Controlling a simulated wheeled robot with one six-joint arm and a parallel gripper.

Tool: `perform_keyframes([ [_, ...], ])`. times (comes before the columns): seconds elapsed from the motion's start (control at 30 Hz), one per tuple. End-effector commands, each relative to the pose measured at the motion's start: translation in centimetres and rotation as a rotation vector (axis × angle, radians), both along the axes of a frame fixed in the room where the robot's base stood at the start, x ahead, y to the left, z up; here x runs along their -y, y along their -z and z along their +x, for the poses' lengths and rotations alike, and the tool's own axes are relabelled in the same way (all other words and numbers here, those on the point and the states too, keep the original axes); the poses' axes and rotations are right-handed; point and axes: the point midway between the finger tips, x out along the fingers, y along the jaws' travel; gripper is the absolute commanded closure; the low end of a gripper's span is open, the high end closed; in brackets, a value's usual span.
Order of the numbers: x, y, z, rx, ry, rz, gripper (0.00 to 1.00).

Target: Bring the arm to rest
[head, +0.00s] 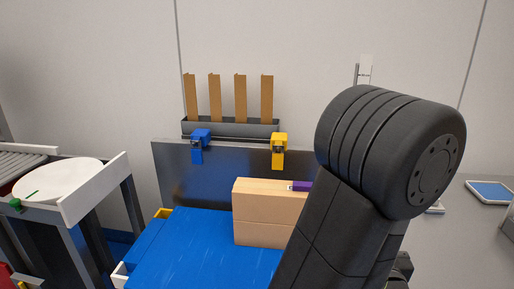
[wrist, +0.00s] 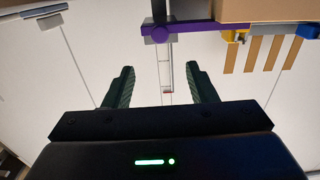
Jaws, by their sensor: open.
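My arm (head: 350,200) rises through the right half of the head view, bent at a thick dark joint. My gripper (wrist: 160,68) shows in the wrist view with its two dark green fingers apart and nothing held between them. The wrist picture appears upside down, with the pale wall behind the fingers. The gripper cannot be made out in the head view, and my arm hides part of the bench there.
A cardboard box (head: 262,220) with a purple item (head: 302,187) on it stands on a blue surface (head: 195,250). Behind are a dark rack (head: 230,130) with upright cardboard strips, a blue clamp (head: 198,145) and a yellow clamp (head: 279,150). A white round plate (head: 60,178) lies left.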

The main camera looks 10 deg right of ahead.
Motion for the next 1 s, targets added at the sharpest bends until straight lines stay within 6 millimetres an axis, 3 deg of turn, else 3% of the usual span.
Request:
perform_keyframes([
  [0.27,0.5,0.1,2.3,0.001,-0.005,-0.001,0.48],
  [1.0,3.5,0.1,12.4,0.0,-0.001,0.0,0.48],
])
